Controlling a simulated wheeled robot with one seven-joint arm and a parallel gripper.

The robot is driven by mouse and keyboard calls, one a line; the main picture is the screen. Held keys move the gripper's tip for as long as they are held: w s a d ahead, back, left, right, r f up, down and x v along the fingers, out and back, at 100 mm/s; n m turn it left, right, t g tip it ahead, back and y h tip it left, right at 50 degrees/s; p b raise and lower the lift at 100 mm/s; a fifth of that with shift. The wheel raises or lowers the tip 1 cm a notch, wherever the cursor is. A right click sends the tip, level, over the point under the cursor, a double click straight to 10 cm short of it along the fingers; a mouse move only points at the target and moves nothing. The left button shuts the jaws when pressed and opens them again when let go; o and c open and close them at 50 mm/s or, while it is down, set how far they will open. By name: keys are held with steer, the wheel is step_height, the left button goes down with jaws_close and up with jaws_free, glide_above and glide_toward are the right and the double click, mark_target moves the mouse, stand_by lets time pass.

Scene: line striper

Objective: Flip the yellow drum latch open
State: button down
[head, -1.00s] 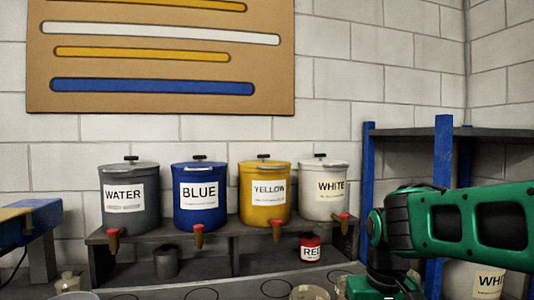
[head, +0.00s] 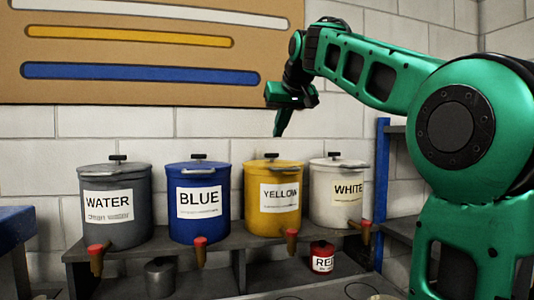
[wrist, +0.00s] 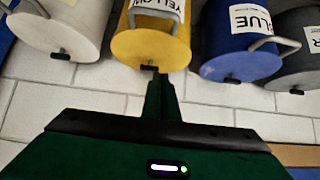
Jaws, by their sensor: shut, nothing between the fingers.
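The yellow drum (head: 266,215) stands on the grey bench between the blue and white drums, its lid on and a dark handle (head: 268,156) on top. A grey metal bail (head: 285,162) lies along its rim; I cannot tell whether this is the latch. In the wrist view the yellow drum (wrist: 152,45) appears upside down, with the bail (wrist: 155,12) across its side. My gripper (head: 278,130) is shut and empty, pointing down above the yellow drum's lid, apart from it in the head view. In the wrist view its fingers (wrist: 160,80) overlap the lid handle's edge.
The grey water drum (head: 112,212), blue drum (head: 198,215) and white drum (head: 335,208) stand close on the same bench (head: 222,250). Red-handled taps stick out in front. A small red can (head: 321,257) and a grey cup (head: 160,276) sit below. The wall behind is close.

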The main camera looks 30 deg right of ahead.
steer(key=shift+s+d, duration=0.1)
steer(key=shift+d, duration=0.2)
steer(key=shift+f, duration=0.1)
glide_toward(269, 156)
steer(key=f, duration=0.3)
steer(key=shift+s+a+f, duration=0.1)
steer(key=shift+a+f, duration=0.1)
steer(key=shift+f, duration=0.2)
steer(key=w, duration=0.1)
steer(key=w+d, duration=0.1)
steer(key=w, duration=0.1)
steer(key=shift+f, duration=0.2)
steer(key=shift+w+d, duration=0.1)
steer(key=shift+w, duration=0.55)
steer(key=shift+d, duration=0.15)
